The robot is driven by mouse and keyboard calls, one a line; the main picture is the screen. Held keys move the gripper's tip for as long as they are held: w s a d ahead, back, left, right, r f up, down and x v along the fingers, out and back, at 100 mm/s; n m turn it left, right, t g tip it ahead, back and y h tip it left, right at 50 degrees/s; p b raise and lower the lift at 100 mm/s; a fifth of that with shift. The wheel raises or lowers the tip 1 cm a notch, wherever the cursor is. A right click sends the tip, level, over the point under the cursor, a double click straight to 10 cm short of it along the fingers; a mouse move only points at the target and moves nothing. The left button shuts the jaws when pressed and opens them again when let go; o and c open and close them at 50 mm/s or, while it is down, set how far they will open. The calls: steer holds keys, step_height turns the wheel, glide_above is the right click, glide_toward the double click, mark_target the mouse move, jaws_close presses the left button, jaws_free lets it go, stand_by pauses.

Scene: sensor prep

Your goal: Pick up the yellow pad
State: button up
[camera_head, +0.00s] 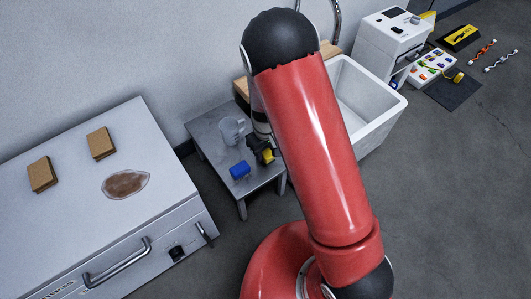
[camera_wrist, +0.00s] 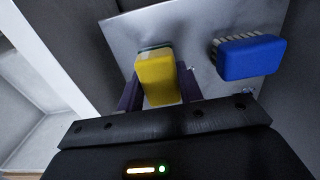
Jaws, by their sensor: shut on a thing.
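The yellow pad (camera_wrist: 159,80) is between the two fingers of my gripper (camera_wrist: 160,92) in the wrist view. The fingers are shut on its sides. A dark greenish layer shows at its far end. In the head view the yellow pad (camera_head: 268,155) is a small patch at my gripper (camera_head: 262,150), over the small grey table (camera_head: 209,138). My arm hides part of this area. I cannot tell whether the pad touches the tabletop.
A blue brush (camera_wrist: 250,57) lies on the table close to the right of the pad; it also shows in the head view (camera_head: 240,170). A clear jug (camera_head: 231,130) stands behind it. A white sink (camera_head: 372,104) is at the right and a grey cabinet (camera_head: 80,205) at the left.

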mark_target(265, 151)
step_height(265, 151, up, 19)
steer(key=p, duration=0.2)
steer(key=shift+f, duration=0.15)
